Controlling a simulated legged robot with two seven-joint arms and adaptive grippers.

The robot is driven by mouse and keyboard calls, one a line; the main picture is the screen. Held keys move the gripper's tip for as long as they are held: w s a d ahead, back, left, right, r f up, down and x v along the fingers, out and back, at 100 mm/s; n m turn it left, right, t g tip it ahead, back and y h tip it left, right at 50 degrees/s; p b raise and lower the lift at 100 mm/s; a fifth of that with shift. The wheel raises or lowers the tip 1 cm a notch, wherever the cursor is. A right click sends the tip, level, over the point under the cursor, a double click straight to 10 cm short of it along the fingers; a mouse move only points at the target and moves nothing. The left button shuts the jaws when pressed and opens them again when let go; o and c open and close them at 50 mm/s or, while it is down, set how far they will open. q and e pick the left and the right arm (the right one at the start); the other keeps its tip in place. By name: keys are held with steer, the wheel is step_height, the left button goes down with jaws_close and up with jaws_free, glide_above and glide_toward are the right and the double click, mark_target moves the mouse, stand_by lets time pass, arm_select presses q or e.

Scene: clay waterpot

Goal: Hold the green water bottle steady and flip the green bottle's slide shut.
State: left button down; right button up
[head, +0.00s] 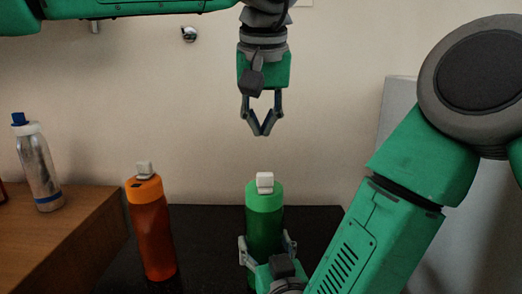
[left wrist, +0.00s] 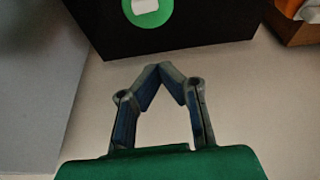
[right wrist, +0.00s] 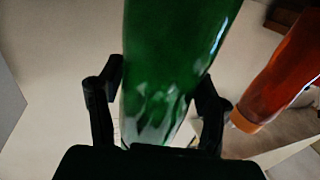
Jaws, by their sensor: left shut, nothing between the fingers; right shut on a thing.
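The green water bottle (head: 264,225) stands upright on the dark table, with a white slide piece (head: 264,183) on top of its lighter green cap. My right gripper (head: 268,246) has its fingers around the bottle's lower body and is shut on it. The right wrist view shows the green bottle (right wrist: 170,70) between both fingers. My left gripper (head: 262,130) points down above the bottle, apart from the cap, with its fingertips together and empty. The left wrist view shows the shut fingertips (left wrist: 158,68) and the round green cap (left wrist: 147,10) at the top edge. Whether the slide is open is too small to tell.
An orange bottle (head: 152,228) with a pale top stands left of the green one on the dark table (head: 205,225). A silver bottle (head: 38,170) with a blue cap stands on a wooden surface (head: 75,215) at the left. The space between my left gripper and the cap is clear.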

arm_select(q)
steer(key=shift+v, duration=1.25)
arm_select(e)
steer(key=o, duration=1.8)
steer(key=shift+c, duration=0.2)
